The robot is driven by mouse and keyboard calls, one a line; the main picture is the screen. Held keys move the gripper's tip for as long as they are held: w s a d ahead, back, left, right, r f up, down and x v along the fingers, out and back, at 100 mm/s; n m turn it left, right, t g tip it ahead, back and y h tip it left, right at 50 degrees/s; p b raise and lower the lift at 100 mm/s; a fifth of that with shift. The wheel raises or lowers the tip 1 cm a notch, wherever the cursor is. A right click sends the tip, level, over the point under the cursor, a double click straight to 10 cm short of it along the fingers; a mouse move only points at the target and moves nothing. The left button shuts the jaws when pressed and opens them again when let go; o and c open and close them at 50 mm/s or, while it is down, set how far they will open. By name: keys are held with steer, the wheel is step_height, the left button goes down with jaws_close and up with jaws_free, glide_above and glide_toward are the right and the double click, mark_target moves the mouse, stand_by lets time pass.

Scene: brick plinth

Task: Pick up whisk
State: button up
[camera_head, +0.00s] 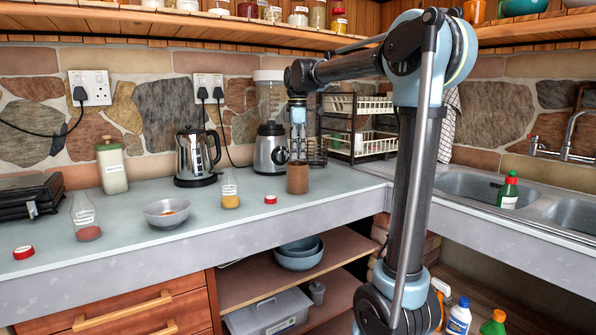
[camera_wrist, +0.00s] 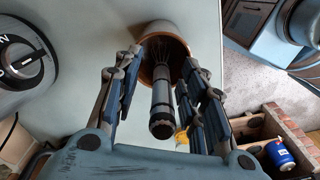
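The whisk (camera_wrist: 161,98) stands in a brown round pot (camera_wrist: 150,36), its dark and silver handle pointing up toward the wrist camera and its wires down inside. The pot (camera_head: 297,181) also shows in the head view, on the grey counter. My gripper (camera_wrist: 163,62) is open, with one finger on each side of the whisk handle and visible gaps between. In the head view, my gripper (camera_head: 298,140) points down right above the pot. The whisk is hard to make out there behind the fingers.
A blender (camera_head: 270,150) and a kettle (camera_head: 195,158) stand behind and left of the pot. A small red-lidded item (camera_head: 270,199), a glass bottle (camera_head: 230,190) and a bowl (camera_head: 166,212) are on the counter to the left. A dish rack (camera_head: 358,140) stands behind, right.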

steer(key=shift+c, duration=0.3)
jaws_close()
